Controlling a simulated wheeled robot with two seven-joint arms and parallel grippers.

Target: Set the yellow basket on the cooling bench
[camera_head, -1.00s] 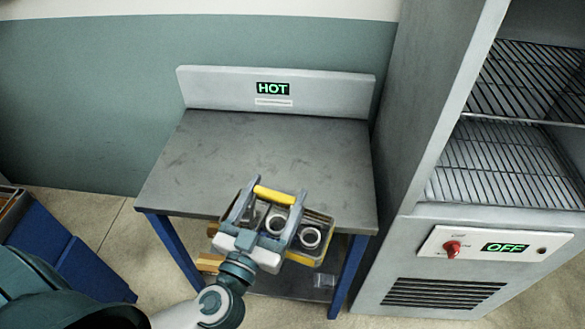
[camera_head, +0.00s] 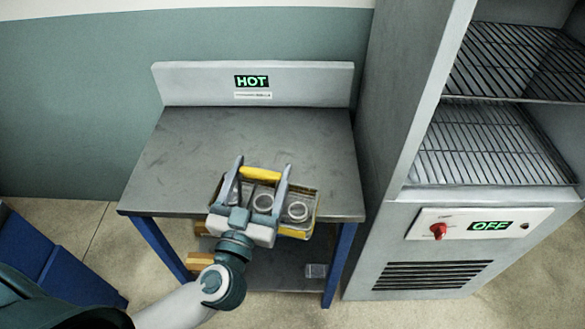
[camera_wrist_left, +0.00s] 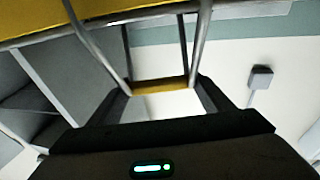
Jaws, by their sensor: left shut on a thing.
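The yellow basket (camera_head: 298,231) holds metal rings and has a handle with a yellow grip (camera_head: 260,174). My left gripper (camera_head: 262,178) is shut on that yellow grip; the grip also shows between the fingers in the left wrist view (camera_wrist_left: 160,85). The basket hangs at the front edge of the cooling bench (camera_head: 190,160), overlapping its top in the head view. I cannot tell how high it is above the bench top. The bench has a grey top, blue legs and a back panel with a green HOT sign (camera_head: 252,81). My right gripper is not in view.
The bench top behind the basket is clear. A grey cabinet (camera_head: 400,130) with wire racks and a panel reading OFF (camera_head: 490,226) stands close on the right. Wooden pieces (camera_head: 205,262) lie on the bench's lower shelf. A blue stand (camera_head: 60,260) is at left.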

